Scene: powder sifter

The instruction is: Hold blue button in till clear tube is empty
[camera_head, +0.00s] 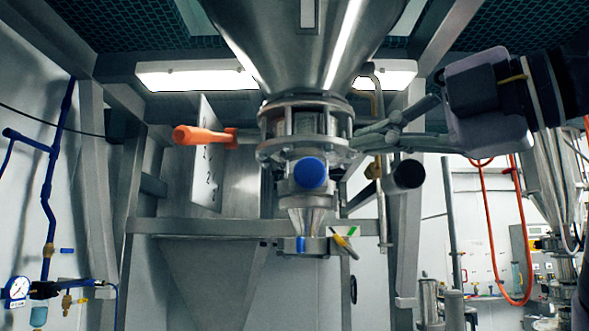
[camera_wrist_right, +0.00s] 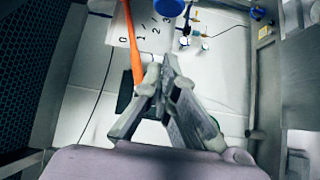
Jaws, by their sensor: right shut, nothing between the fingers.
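The blue button (camera_head: 311,173) is a round blue cap on the front of the metal valve body under the large steel hopper. A blue round cap also shows at the top edge of the right wrist view (camera_wrist_right: 171,8). Above the button, a caged section (camera_head: 305,122) sits between metal flanges; I cannot tell whether it is the clear tube or what it holds. My right gripper (camera_head: 358,141) comes in from the right, shut and empty, with its fingertips beside the caged section, up and right of the button. In the right wrist view its fingertips (camera_wrist_right: 160,80) are together. My left gripper is out of view.
An orange handle (camera_head: 205,136) sticks out left of the valve, by a numbered plate (camera_head: 207,165). A dark-ended cylinder (camera_head: 405,174) juts out right of the button. Steel frame posts (camera_head: 92,190) stand around.

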